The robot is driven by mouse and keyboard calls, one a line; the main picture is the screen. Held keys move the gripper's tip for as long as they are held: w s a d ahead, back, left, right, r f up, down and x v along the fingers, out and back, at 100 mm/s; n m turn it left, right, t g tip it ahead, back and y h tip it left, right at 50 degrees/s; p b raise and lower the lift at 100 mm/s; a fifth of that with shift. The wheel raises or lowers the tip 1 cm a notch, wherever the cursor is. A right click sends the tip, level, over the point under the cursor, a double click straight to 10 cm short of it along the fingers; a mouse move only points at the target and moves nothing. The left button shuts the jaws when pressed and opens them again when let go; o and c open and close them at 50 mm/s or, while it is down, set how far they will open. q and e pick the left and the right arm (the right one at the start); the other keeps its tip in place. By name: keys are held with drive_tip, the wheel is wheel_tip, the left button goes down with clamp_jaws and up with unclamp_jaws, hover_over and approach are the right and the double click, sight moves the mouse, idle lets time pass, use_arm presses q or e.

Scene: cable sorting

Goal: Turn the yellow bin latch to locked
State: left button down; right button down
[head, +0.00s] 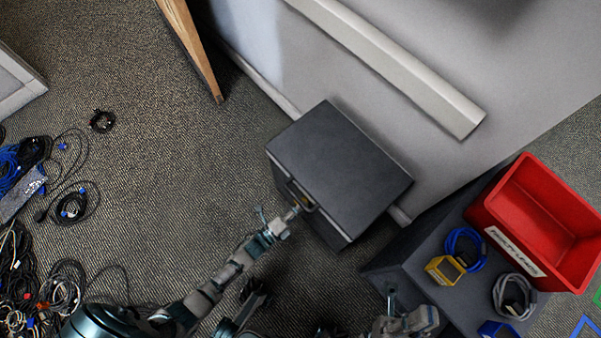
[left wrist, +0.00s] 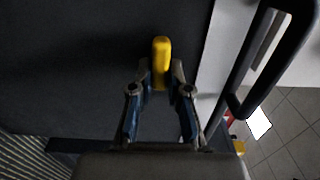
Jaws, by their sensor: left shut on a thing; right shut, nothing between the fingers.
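A dark grey bin (head: 340,160) with a flat lid stands on the carpet against the pale wall in the head view. Its small yellow latch (head: 306,201) is on the near left side, mostly hidden by my left gripper (head: 292,213). In the left wrist view, the yellow latch (left wrist: 161,55) points straight up the picture, with its lower end between the fingertips of my left gripper (left wrist: 162,78), which is shut on it.
A black bar handle (left wrist: 265,55) runs close to the right of the latch. A red bin (head: 540,215), a blue cable (head: 464,246) and a grey cable (head: 513,297) are on the dark stand (head: 410,258). Tangled cables (head: 62,285) lie at far left.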

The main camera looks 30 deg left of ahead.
use_arm(q)
drive_tip(key=shift+s+d+f, duration=0.2)
drive_tip(key=shift+d, duration=0.1)
drive_tip(key=c, duration=1.3)
unclamp_jaws()
drive_tip(key=shift+o, duration=0.9)
drive_tip(key=shift+w+a, duration=0.1)
drive_tip(key=shift+r, duration=0.1)
drive_tip(key=v, duration=1.2)
